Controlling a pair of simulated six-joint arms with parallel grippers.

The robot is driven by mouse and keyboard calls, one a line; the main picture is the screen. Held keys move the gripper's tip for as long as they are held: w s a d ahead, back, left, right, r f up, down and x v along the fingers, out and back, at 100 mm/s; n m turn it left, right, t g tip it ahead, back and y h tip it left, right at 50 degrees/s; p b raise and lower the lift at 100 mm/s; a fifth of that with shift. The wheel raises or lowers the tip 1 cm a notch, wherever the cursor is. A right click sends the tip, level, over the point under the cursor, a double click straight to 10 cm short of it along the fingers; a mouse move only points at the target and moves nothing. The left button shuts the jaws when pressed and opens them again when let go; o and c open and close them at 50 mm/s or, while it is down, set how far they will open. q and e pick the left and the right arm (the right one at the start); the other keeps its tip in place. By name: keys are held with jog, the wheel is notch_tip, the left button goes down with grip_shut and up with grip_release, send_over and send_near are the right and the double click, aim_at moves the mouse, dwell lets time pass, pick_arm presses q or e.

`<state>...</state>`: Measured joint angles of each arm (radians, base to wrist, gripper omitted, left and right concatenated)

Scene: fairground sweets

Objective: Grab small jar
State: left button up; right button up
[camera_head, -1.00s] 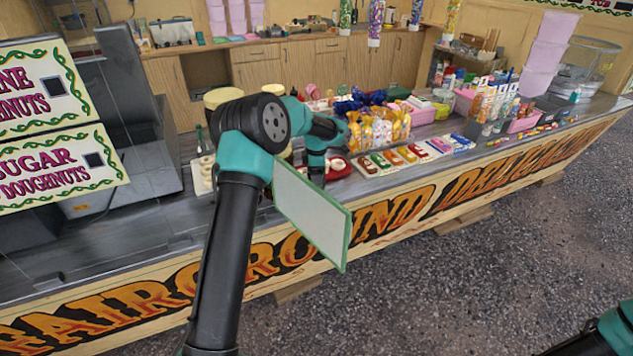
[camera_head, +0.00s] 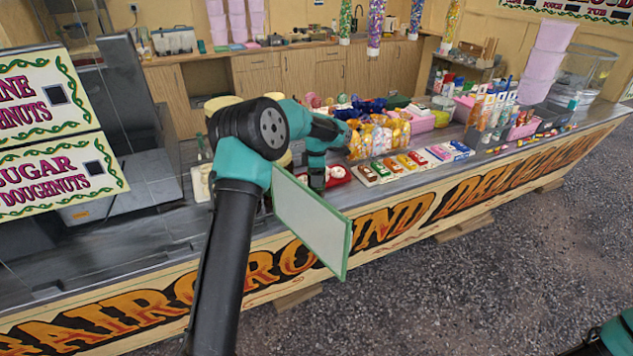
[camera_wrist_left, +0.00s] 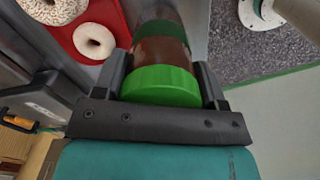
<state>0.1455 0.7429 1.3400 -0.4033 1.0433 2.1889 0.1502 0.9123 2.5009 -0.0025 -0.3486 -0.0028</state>
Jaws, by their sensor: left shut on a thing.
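A small jar (camera_wrist_left: 160,50) with a bright green lid (camera_wrist_left: 160,86) and brown contents is between the fingers of my left gripper (camera_wrist_left: 163,72) in the left wrist view. The gripper is shut on it, one finger on each side of the lid. My right gripper is out of view; only part of that arm shows at the bottom right corner.
A red tray (camera_wrist_left: 117,18) with ring doughnuts (camera_wrist_left: 95,41) lies close left of the jar in the wrist view. In the head view, wrapped sweets (camera_head: 378,135) and small boxes (camera_head: 400,165) crowd the counter to the right. The counter's front edge is close below the gripper.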

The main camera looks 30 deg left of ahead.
pick_arm(q)
notch_tip(320, 180, up, 8)
jog(key=shift+f, duration=0.25)
